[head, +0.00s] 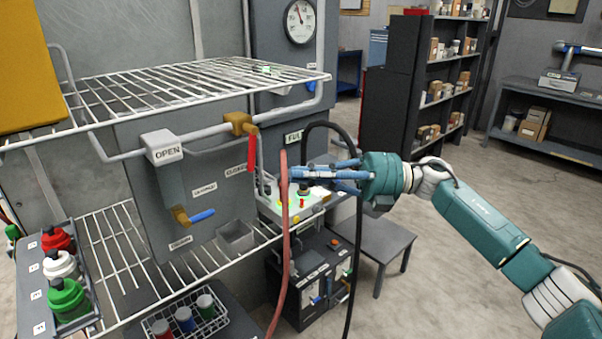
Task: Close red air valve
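The red air valve is a brass body (238,123) on the white pipe, with a red lever (252,153) that hangs almost straight down from it, crosswise to the pipe. A label reading CLOSED (236,169) is just left of the lever. My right gripper (294,181) comes in from the right with its blue fingers pointing left. Its fingertips are right of the lever and a little lower, apart from it in the picture. The finger gap is too unclear to judge. A red hose (284,230) hangs by the fingertips. My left gripper is out of view.
A wire shelf (190,82) overhangs the valve panel (140,185). A second valve with a blue lever (202,216) sits lower left. A black hose (358,240) hangs near my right gripper. Bottles (67,299) and a caddy (212,325) stand below.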

